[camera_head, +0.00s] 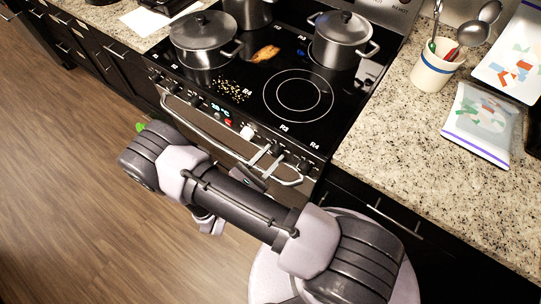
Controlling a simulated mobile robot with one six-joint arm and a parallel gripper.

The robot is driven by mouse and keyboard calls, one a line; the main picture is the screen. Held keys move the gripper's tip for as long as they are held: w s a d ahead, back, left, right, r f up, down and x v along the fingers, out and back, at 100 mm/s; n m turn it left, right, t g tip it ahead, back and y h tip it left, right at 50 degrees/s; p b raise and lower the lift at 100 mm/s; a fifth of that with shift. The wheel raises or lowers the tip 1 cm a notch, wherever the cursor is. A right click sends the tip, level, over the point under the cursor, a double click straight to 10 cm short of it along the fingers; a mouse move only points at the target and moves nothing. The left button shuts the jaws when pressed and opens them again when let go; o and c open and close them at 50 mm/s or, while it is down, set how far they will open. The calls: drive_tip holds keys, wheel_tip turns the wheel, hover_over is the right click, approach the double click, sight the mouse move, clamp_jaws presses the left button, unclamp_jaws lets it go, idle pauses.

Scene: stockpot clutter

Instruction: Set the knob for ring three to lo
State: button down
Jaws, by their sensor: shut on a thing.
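The stove's front panel carries a row of knobs. The R3 label (284,128) is printed on the stovetop's front edge, with the R4 label (314,145) to its right. My gripper (268,157) is at the panel, its pale fingers shut on the knob below the R3 label (277,149). The fingers partly hide this knob, and its pointer and lo mark are too small to read. Another dark knob (303,166) is to the right, clear of the fingers. A white piece (247,132) sits on the panel to the left.
The oven handle (205,139) runs just below the knobs, close to my gripper. Pots (205,40) (342,40) stand on the stovetop, with spilled crumbs (231,90) and an orange-brown piece (265,53). A utensil cup (434,70) stands on the right counter. The floor at left is clear.

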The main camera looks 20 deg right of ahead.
drive_tip(key=shift+m, duration=0.4)
drive_tip(key=m, duration=0.3)
drive_tip(key=shift+m, duration=0.4)
drive_tip(key=shift+r+m+y, duration=0.1)
drive_tip(key=shift+m+y, duration=0.2)
drive_tip(key=shift+m, duration=1.7)
drive_tip(key=c, duration=0.9)
unclamp_jaws()
